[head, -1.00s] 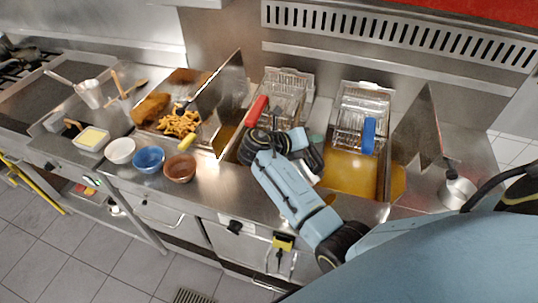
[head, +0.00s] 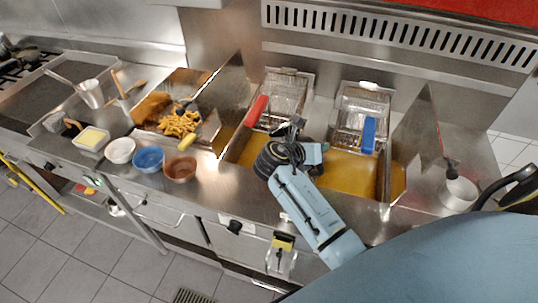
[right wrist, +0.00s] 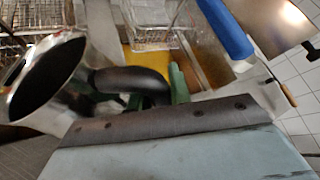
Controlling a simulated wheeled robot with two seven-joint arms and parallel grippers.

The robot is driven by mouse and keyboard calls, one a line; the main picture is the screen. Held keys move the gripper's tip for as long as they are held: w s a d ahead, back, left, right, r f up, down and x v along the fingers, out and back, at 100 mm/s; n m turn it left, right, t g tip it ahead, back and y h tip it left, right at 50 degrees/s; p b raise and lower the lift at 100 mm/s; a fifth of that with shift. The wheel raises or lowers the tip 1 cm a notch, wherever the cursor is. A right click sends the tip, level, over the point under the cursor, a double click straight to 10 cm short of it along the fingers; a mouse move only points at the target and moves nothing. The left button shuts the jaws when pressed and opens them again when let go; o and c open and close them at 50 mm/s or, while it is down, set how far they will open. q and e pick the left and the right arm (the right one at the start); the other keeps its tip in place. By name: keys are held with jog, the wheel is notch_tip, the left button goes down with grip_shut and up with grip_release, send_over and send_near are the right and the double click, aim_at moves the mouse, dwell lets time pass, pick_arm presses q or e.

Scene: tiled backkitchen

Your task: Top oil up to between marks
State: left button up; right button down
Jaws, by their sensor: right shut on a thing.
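The fryer holds yellow oil in a left vat (head: 247,176) and a right vat (head: 352,172). My right gripper (head: 300,150) is above the left vat, near the divider. In the right wrist view, it (right wrist: 175,85) is shut on the black handle of a metal jug (right wrist: 75,45). The jug's wide mouth faces the camera and its inside looks dark; I cannot tell whether it holds oil. In the head view the jug is mostly hidden by the gripper. Level marks cannot be made out. My left gripper is not in view.
A red-handled basket (head: 283,97) and a blue-handled basket (head: 362,108) hang behind the vats. Upright steel panels flank the fryer. A tray of fries (head: 180,122) and several bowls stand left. A small pot (head: 459,192) stands on the right counter.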

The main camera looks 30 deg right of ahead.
jog(key=shift+m+t, duration=0.6)
jog(key=shift+m, duration=0.2)
jog(key=s, duration=0.1)
jog(key=s+f, duration=0.1)
jog(key=s+d, duration=0.1)
jog(key=s, duration=0.1)
jog(key=shift+f, duration=0.15)
jog(key=shift+s+d+f+m+t+y+b, duration=0.2)
jog(key=shift+s+f+m+t+b, duration=0.35)
jog(key=shift+s+f, duration=0.3)
jog(key=shift+s+d+f+m+t+y+b, duration=0.15)
jog(key=shift+s+f+m+t+b, duration=0.4)
jog(key=shift+f, duration=0.35)
